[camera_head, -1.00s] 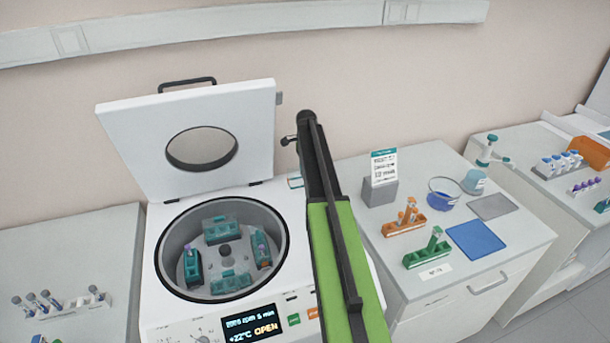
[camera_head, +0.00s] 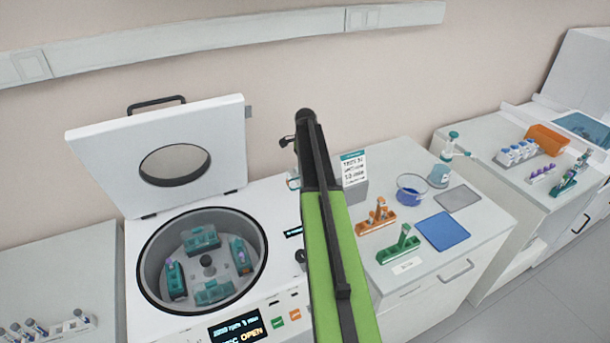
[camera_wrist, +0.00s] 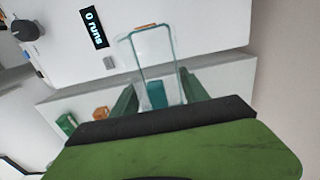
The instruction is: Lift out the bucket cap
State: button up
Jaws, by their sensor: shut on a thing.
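A clear bucket cap with teal edges (camera_wrist: 152,55) is between the fingers of my gripper (camera_wrist: 158,92) in the wrist view. The gripper is shut on it, and the cap is held in the air. In the head view my arm hides most of the gripper; a small pale teal piece (camera_head: 293,182) shows just left of the arm. The open centrifuge (camera_head: 150,262) stands to the left, with several teal buckets in its rotor, such as the back one (camera_head: 201,240) and the left one (camera_head: 175,279). Purple-topped tubes show in the side buckets.
The centrifuge lid (camera_head: 100,160) stands raised at the back. On the right bench are an orange rack (camera_head: 375,219), a green rack (camera_head: 399,246), a blue mat (camera_head: 443,231), a grey mat (camera_head: 458,198) and a sign holder (camera_head: 354,170). A tube rack (camera_head: 60,330) is at lower left.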

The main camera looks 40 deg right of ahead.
jog(key=shift+r+p, duration=2.45)
jog(key=shift+r, duration=0.1)
jog(key=shift+f, duration=0.1)
